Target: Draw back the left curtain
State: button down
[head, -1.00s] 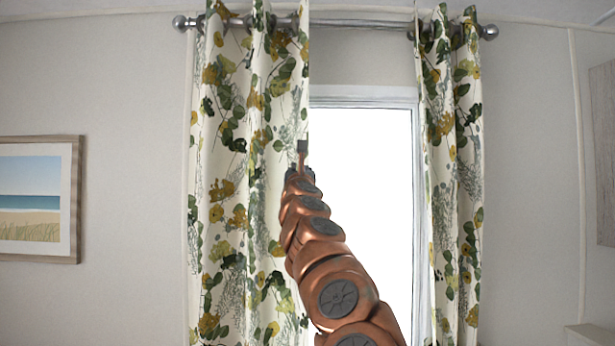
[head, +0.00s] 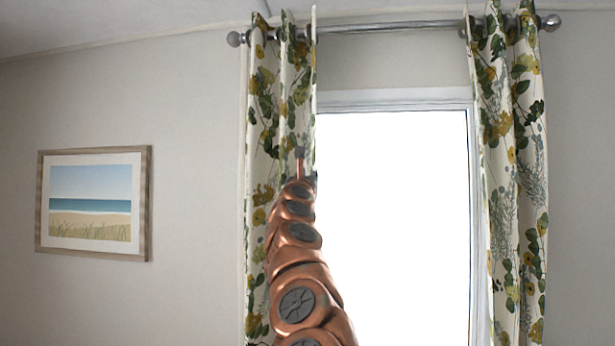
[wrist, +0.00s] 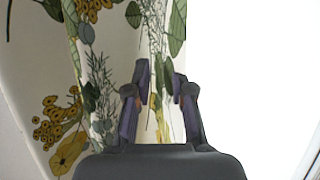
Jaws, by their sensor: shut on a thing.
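The left curtain (head: 264,130) is cream with a green and yellow leaf print. It hangs gathered in a narrow bunch at the left end of the rod, left of the bright window. My gripper (head: 300,165) is at the curtain's right edge, at the end of my copper arm. In the wrist view my gripper (wrist: 160,95) is shut on the edge of the left curtain (wrist: 100,60), with cloth between its two fingers. The fingertips are small and partly hidden in the head view.
The silver curtain rod (head: 390,27) runs above the window (head: 393,220). The right curtain (head: 508,150) hangs bunched at the right end. A framed beach picture (head: 93,203) hangs on the wall to the left. The window between the curtains is clear.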

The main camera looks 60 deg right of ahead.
jog(key=c, duration=1)
grip_release()
jog(key=shift+f, duration=0.15)
jog(key=v, duration=1.2)
jog(key=shift+w, duration=0.1)
dwell(0.4)
